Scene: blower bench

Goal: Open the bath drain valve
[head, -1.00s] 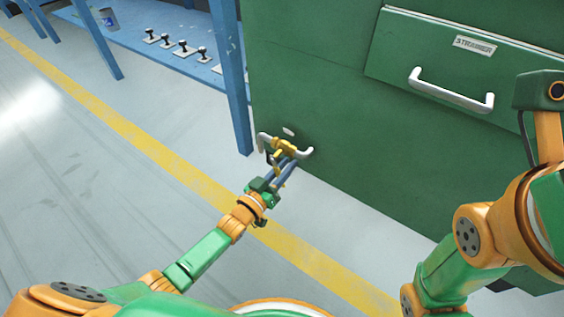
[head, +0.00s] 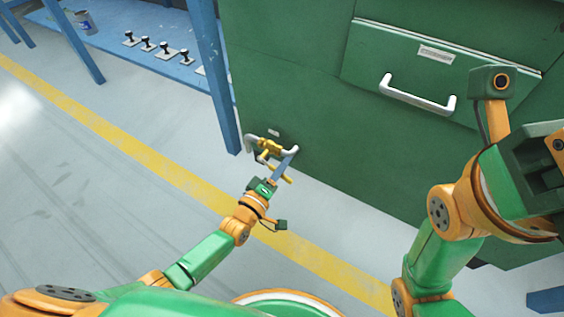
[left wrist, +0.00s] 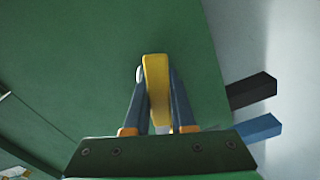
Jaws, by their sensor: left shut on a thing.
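The drain valve (head: 268,147) has a yellow body between pale pipe ends, low on the front of the green cabinet. Its yellow lever handle (head: 288,180) shows partly beside my left fingers, the rest hidden behind them. My left gripper (head: 286,164) is at the valve, with the wrist turned. In the left wrist view, the yellow handle (left wrist: 156,85) stands between the two blue fingers, and the gripper (left wrist: 158,100) is shut on it. My right arm is raised at the right edge; its gripper (head: 545,160) is only partly in view and its jaws cannot be made out.
The green cabinet (head: 300,80) has a labelled drawer with a white pull handle (head: 418,96) above the valve. A blue bench (head: 140,58) with several black-knobbed stamps and a can (head: 86,22) stands at the back left. The floor with its yellow line (head: 130,145) is clear.

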